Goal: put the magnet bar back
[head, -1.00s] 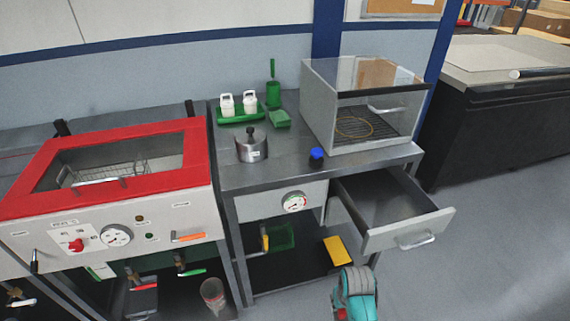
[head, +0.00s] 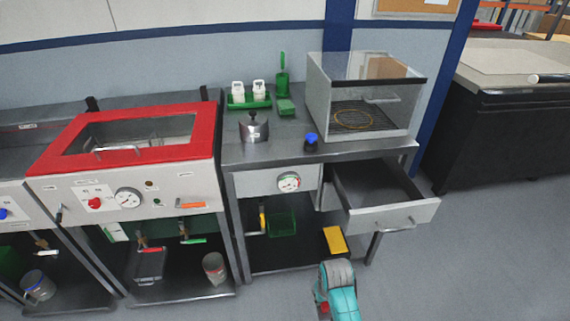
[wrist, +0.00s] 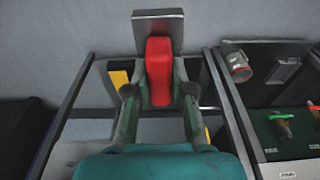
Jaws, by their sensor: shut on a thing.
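My gripper (wrist: 159,92) is shut on a red block-like grip with a flat grey metal plate (wrist: 158,17) at its far end, which I take to be the magnet bar (wrist: 158,62). In the head view my teal wrist is at the bottom centre, with a bit of red beside it; the fingers are mostly hidden there. The held bar is in front of the bench, clear of it. An open drawer (head: 393,217) sticks out at the right of the bench; its visible inside looks empty.
The bench top (head: 290,155) holds a lidded metal pot (head: 254,130), a blue-capped item (head: 311,142), a green tray (head: 248,105) with white bottles and a glass-sided box (head: 365,100). A yellow block (head: 335,240) lies on the lower shelf. A red-framed machine (head: 125,160) stands left. Floor at right is clear.

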